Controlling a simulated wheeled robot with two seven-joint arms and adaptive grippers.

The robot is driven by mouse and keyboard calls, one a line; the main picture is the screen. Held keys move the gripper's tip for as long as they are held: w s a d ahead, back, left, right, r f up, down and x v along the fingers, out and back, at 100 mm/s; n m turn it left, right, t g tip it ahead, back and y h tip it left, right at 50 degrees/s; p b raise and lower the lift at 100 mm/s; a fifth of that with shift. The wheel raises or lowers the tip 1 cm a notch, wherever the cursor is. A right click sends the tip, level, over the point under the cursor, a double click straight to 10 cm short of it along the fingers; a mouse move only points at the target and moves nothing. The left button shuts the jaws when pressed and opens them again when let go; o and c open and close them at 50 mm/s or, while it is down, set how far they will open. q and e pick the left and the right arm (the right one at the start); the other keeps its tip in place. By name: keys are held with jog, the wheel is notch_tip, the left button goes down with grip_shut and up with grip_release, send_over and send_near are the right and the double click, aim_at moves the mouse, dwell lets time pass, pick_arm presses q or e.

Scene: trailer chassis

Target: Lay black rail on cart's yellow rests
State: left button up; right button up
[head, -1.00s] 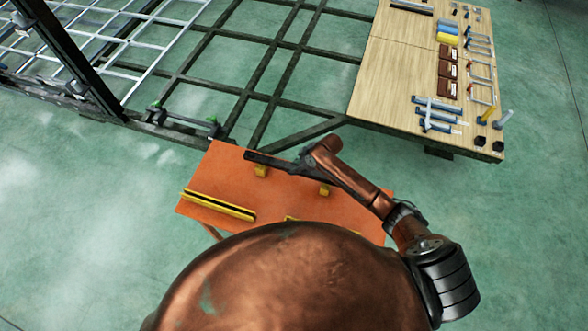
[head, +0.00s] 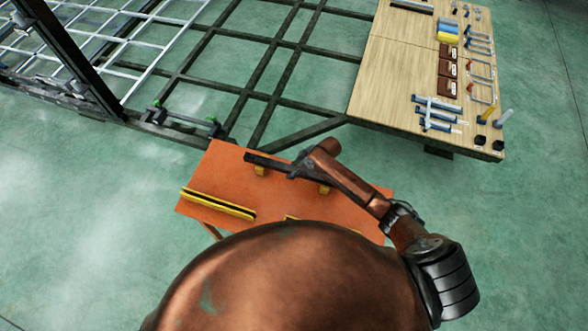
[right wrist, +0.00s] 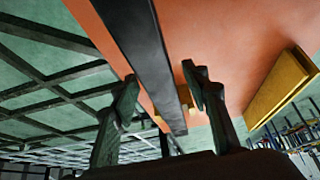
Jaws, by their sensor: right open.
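The black rail (head: 268,162) lies along the far edge of the orange cart (head: 222,168). It is over two small yellow rests, one on the left (head: 260,171) and one on the right (head: 325,189), and appears to lie on them; exact contact is not clear. My right gripper (head: 298,168) is over the rail's middle. In the right wrist view my right gripper (right wrist: 160,105) is open, with one finger on each side of the rail (right wrist: 140,45) and a gap visible beside it. The rail's right part is hidden under my arm in the head view. My left gripper is not in view.
A long yellow slotted piece (head: 217,206) is at the cart's left front; another (head: 320,223) is partly hidden by my body. A dark chassis frame (head: 262,70) lies behind the cart. A wooden table (head: 395,75) with tools is at the right back.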

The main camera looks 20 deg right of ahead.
jog(key=v, duration=1.2)
jog(key=shift+r+b, duration=0.15)
jog(key=shift+b, duration=0.2)
